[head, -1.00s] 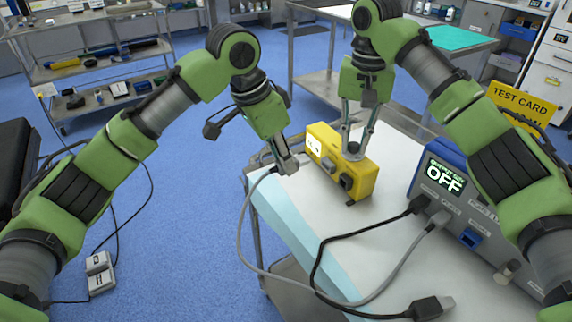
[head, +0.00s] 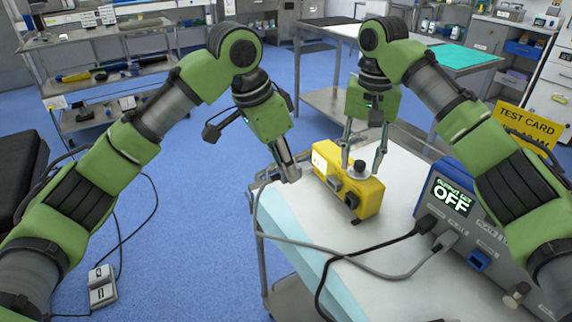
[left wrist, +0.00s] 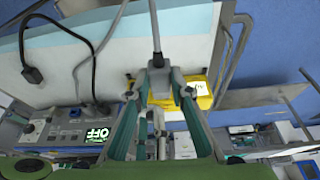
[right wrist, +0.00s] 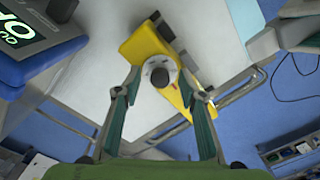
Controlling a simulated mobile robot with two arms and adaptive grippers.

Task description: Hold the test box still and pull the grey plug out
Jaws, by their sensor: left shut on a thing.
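The yellow test box (head: 368,200) stands on the white table top, with a white label and dark fittings on its front. A round dark knob (head: 357,168) on a pale disc is on its top. My left gripper (head: 290,174) is shut on the grey plug (left wrist: 157,62), whose grey cable trails away. In the head view the gripper is left of the box, with a small gap between them. My right gripper (head: 362,174) is open over the box, fingers spread on both sides of the knob. It also shows in the right wrist view (right wrist: 161,92).
A blue-grey unit with an OFF display (head: 453,197) stands right of the box, with black and grey cables plugged in. A black plug (left wrist: 32,75) lies loose on the table. The table's left edge has a metal rail.

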